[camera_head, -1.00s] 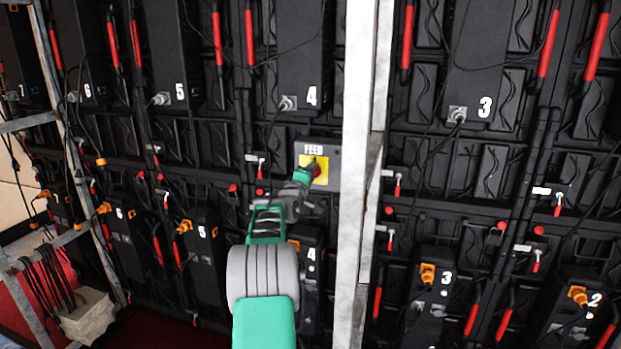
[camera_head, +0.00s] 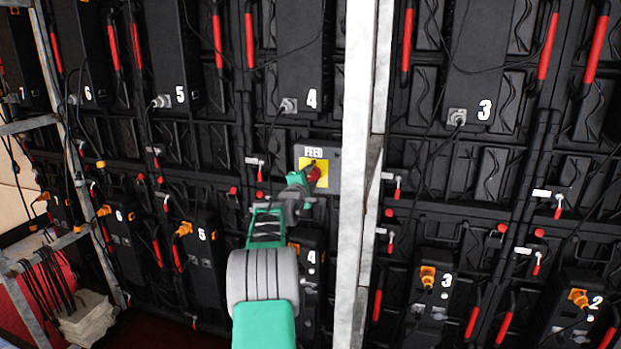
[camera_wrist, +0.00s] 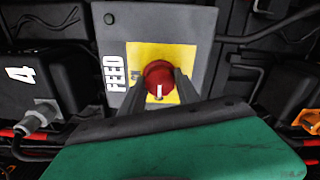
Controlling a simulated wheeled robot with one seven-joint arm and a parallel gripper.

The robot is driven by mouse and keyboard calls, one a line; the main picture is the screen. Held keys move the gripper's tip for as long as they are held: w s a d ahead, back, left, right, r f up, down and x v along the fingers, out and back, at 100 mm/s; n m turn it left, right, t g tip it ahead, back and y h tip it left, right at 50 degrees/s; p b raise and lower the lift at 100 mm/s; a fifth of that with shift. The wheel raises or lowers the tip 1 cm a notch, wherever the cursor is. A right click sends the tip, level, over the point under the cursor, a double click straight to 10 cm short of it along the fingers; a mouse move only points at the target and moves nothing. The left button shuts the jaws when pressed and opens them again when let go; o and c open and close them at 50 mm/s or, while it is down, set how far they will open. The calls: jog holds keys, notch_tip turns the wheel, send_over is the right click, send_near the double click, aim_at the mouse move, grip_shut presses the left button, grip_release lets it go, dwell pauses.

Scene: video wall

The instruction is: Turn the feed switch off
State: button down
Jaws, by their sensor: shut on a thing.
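The feed switch is a red round knob (camera_head: 314,172) on a yellow square plate (camera_head: 322,165), set in a grey box (camera_head: 332,153) labelled FEED. In the wrist view the knob (camera_wrist: 158,76) faces the camera, with a white mark on its lower part. My gripper (camera_head: 304,182) is at the knob. In the wrist view its two dark fingers (camera_wrist: 158,86) lie on either side of the knob and are shut on it. The lettering on the yellow plate is partly hidden by a finger.
A pale metal post (camera_head: 354,170) stands just right of the feed box. Numbered black units, such as unit 4 (camera_head: 300,50), and hanging cables surround it. Small red-handled levers (camera_head: 261,170) sit to the left. A metal frame (camera_head: 45,125) stands at far left.

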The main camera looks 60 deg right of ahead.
jog(key=c, duration=0.9)
grip_release()
jog(key=shift+a, duration=0.15)
jog(key=a, duration=0.2)
jog(key=a+b, duration=0.1)
jog(key=a, duration=0.2)
jog(key=s+a+b, duration=0.1)
jog(key=a, duration=0.1)
jog(key=shift+s+a, duration=0.1)
jog(key=shift+a, duration=0.1)
